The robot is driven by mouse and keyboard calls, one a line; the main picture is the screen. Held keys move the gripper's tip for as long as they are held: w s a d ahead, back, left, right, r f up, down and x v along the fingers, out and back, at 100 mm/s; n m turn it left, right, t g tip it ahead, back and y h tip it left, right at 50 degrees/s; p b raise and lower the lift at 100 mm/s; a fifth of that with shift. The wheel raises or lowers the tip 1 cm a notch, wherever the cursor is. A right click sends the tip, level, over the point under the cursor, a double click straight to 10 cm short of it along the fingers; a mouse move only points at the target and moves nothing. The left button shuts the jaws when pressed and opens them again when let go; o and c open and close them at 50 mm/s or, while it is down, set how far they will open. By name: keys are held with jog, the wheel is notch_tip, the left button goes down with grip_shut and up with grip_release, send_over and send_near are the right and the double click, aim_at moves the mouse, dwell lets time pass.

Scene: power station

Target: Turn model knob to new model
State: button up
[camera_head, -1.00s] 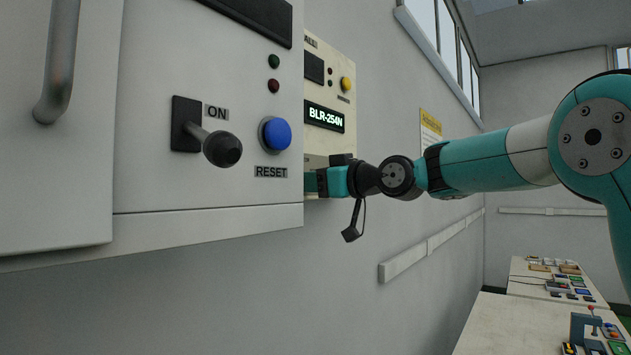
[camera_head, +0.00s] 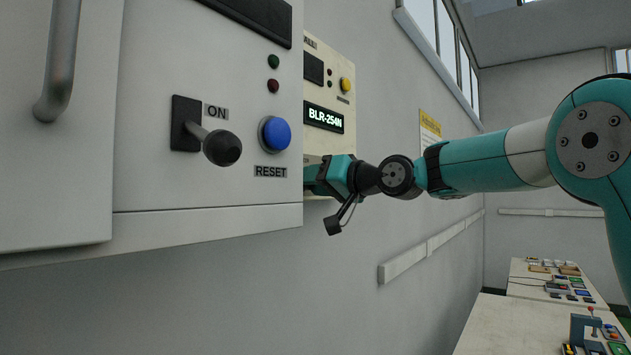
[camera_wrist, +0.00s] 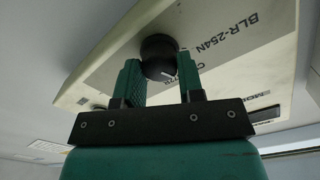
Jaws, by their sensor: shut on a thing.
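The model knob (camera_wrist: 159,56) is round and black with a pale pointer mark, seen in the wrist view. It sits on the cream panel (camera_wrist: 105,85), next to printed labels including "BLR-254N". My gripper (camera_wrist: 160,70) is shut on the knob, one green finger on each side of it. In the head view the panel's lit display (camera_head: 324,117) reads "BLR-254N". There my gripper's body (camera_head: 330,178) is at the panel's lower part. The fingertips and knob are hidden behind the grey cabinet in that view.
The grey cabinet (camera_head: 240,185) stands close on the left, with a black ON lever (camera_head: 221,148) and a blue RESET button (camera_head: 275,133) sticking out. A wall rail (camera_head: 430,246) runs behind. Tables with small devices (camera_head: 600,330) are at the lower right.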

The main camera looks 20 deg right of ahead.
jog(key=shift+m+p, duration=0.4)
jog(key=shift+m, duration=1.8)
jog(key=o, duration=0.9)
jog(key=shift+d, duration=0.1)
